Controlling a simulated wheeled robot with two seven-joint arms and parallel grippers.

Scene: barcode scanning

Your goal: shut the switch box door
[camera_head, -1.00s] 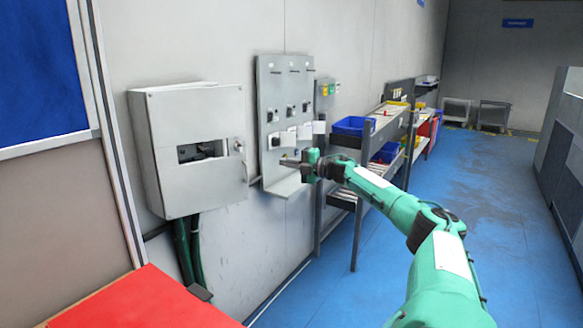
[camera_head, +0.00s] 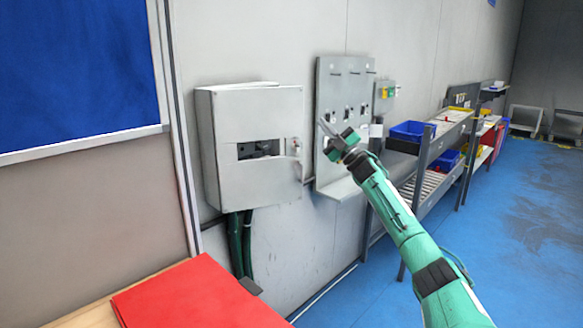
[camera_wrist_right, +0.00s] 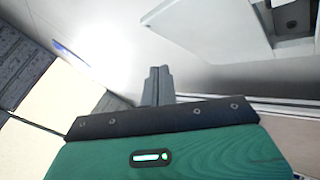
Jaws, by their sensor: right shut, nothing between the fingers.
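The grey switch box (camera_head: 205,145) hangs on the wall left of centre in the head view. Its door (camera_head: 262,190) has a window cut-out and a small latch (camera_head: 293,147) near the right edge. The door looks flat against the box; I cannot tell whether it is fully shut. My right gripper (camera_head: 325,127) is shut and empty, right of the door and apart from it, in front of the grey panel. In the right wrist view the shut fingers (camera_wrist_right: 157,86) show below a pale panel with a dark opening (camera_wrist_right: 292,18), probably the door. My left gripper is out of view.
A grey mounting panel (camera_head: 330,90) with small devices stands right of the box. Shelves with blue bins (camera_head: 410,131) are further right. A red sheet (camera_head: 205,300) lies on a table at lower left. The blue floor at right is clear.

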